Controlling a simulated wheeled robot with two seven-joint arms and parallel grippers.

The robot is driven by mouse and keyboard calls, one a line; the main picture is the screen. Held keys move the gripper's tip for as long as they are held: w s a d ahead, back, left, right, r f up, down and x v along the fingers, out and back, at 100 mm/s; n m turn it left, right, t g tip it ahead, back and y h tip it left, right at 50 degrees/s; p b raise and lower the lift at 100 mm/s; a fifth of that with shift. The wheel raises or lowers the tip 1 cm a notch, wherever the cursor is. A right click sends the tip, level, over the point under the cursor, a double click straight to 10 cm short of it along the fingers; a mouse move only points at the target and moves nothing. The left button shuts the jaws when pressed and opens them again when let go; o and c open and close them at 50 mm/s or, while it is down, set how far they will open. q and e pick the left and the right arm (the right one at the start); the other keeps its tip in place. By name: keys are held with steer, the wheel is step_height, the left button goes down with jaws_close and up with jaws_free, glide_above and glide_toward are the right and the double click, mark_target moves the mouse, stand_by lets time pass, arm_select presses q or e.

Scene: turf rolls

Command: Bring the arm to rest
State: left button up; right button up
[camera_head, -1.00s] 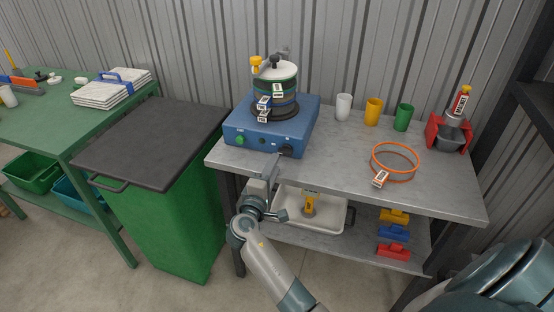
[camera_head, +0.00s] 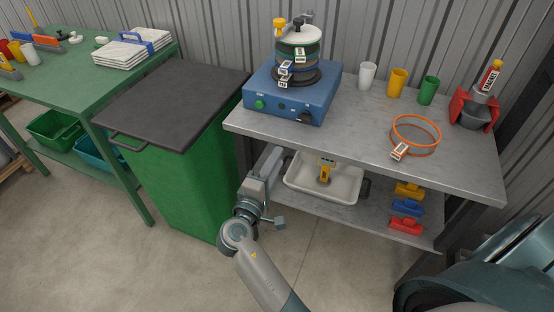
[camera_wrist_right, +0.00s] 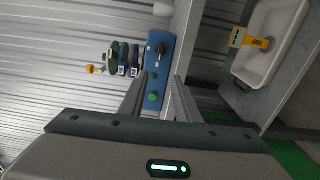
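My right gripper (camera_head: 273,158) is in front of the grey bench's (camera_head: 335,148) front edge, below the blue sieve shaker (camera_head: 290,95). In the right wrist view my right gripper (camera_wrist_right: 160,80) has its two fingers apart with nothing held between them. The shaker shows beyond them there (camera_wrist_right: 158,62). A stack of round sieves (camera_head: 298,52) with a pale lid sits on the shaker under a clamp with a yellow knob (camera_head: 279,25). My left gripper is in neither view.
A green bin (camera_head: 185,190) with a dark lid stands left of my right arm. The bench holds an orange ring (camera_head: 416,150), several cups and a red-sided holder (camera_head: 470,108). Its lower shelf has a white tray (camera_head: 345,198) and coloured clips. A green table (camera_head: 90,85) is at left.

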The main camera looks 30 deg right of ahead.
stand_by(0.3)
steer(key=s+a+f+n+g+y, duration=0.1)
steer(key=s+a+f+y, duration=0.15)
steer(key=f, duration=0.95)
steer(key=s+a+f+n+y, duration=0.1)
steer(key=a+f+y, duration=0.25)
steer(key=f, duration=0.75)
steer(key=s+a+f+g+y, duration=0.1)
steer(key=s+a+f+y, duration=0.2)
steer(key=f, duration=0.9)
steer(key=s+d+f+m+g+y, duration=0.1)
steer(key=s+f+m+g+y, duration=0.1)
steer(key=s+f, duration=0.9)
steer(key=s+f+m+g+y, duration=0.2)
steer(key=s+f+m+y, duration=0.2)
steer(key=s+f, duration=0.7)
steer(key=s+m, duration=0.1)
steer(key=s, duration=0.5)
steer(key=shift+s+d+f+m+g, duration=0.2)
steer(key=shift+s+d+m+g, duration=0.1)
steer(key=shift+s+d+m, duration=0.1)
steer(key=shift+a, duration=0.1)
